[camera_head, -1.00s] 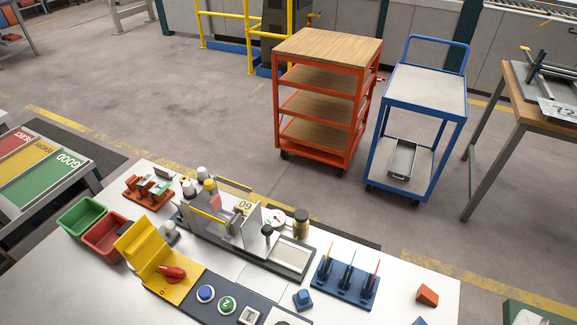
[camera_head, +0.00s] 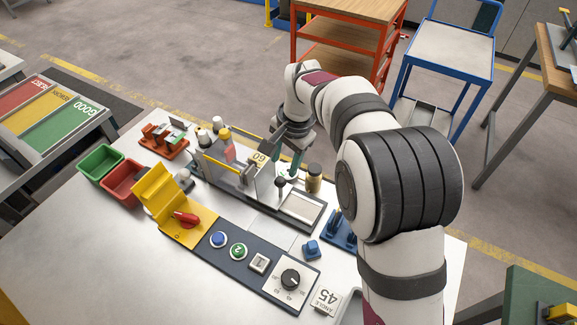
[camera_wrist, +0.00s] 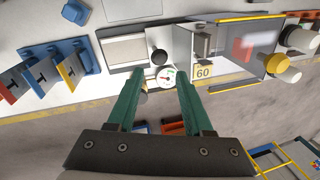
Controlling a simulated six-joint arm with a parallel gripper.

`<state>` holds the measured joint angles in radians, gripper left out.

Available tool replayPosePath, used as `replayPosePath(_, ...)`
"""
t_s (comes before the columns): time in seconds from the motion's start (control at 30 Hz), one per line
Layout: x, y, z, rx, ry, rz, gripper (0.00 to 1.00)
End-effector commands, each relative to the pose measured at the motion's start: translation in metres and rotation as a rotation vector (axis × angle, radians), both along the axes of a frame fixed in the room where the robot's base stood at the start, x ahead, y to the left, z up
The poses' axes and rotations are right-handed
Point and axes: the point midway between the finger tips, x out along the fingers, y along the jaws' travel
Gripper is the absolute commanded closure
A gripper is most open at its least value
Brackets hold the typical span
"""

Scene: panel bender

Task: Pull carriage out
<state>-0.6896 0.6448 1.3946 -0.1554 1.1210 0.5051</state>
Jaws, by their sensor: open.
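The bending fixture stands on the white bench, with a clear guard (camera_head: 226,160) and a yellow "60" plate (camera_head: 260,157). A black ball knob (camera_head: 280,182) rises near its right part, beside a bare metal plate (camera_head: 303,207). In the wrist view the knob (camera_wrist: 158,57) lies just beyond my gripper (camera_wrist: 162,74), between the lines of its two green fingers. The fingers are spread, with nothing held. A round dial gauge (camera_wrist: 166,77) shows between the tips. In the head view my gripper (camera_head: 285,163) is behind the knob. Which part is the carriage is unclear.
A brown-capped jar (camera_head: 314,178) stands close right of my gripper. Blue tool holders (camera_wrist: 64,65) stand beside the fixture. A yellow hinged cover (camera_head: 157,195) and button panel (camera_head: 250,250) lie in front. Red (camera_head: 122,182) and green bins (camera_head: 98,162) sit at left.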

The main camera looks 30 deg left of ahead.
Motion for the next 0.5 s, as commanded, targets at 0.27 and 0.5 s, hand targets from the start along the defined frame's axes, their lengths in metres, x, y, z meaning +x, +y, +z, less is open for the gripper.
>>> replayPosePath(0.27, 0.002, 0.012, -0.067, -0.002, 0.001, 0.0, 0.49)
replayPosePath(0.5, 0.004, 0.017, -0.095, 0.0, -0.001, 0.0, 0.49)
